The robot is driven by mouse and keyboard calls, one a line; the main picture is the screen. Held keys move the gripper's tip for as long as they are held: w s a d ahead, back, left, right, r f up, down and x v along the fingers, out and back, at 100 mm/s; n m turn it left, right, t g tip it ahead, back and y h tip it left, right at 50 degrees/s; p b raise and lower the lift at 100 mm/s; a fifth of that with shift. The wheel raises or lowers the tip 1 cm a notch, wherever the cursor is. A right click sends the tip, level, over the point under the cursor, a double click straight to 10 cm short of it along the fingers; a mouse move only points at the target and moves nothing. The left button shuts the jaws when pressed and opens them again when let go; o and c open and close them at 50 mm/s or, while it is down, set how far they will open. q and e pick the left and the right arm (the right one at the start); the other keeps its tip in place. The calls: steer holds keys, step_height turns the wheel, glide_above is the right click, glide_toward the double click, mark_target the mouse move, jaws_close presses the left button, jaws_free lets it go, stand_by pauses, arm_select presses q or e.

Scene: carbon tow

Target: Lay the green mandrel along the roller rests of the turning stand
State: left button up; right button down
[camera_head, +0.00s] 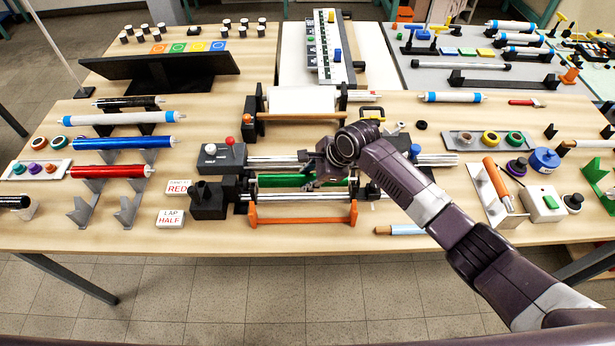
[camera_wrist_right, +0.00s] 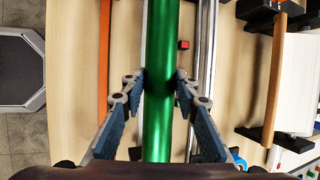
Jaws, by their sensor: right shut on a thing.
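The green mandrel (camera_head: 284,181) lies left to right at the turning stand (camera_head: 209,203), between its silver rods. It also shows in the right wrist view as a green tube (camera_wrist_right: 160,110) running up the picture. My right gripper (camera_head: 326,172) is shut on it, one finger on each side (camera_wrist_right: 156,84). The gripper and wrist hide the mandrel's right part in the head view. A silver rod (camera_wrist_right: 207,60) runs beside the mandrel in the wrist view. I cannot tell whether the mandrel touches the roller rests. My left gripper is not in view.
An orange frame (camera_head: 300,219) stands at the stand's front. A white roll (camera_head: 301,100) stands behind. Red (camera_head: 108,171) and blue (camera_head: 121,143) mandrels lie on racks at left. Signs (camera_head: 171,218) sit left of the stand. A white-and-green box (camera_head: 541,203) is at right.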

steer(key=shift+f, duration=0.6)
steer(key=c, duration=1.5)
jaws_free()
steer(key=shift+o, duration=0.5)
steer(key=v, duration=1.2)
steer(key=shift+s, duration=0.1)
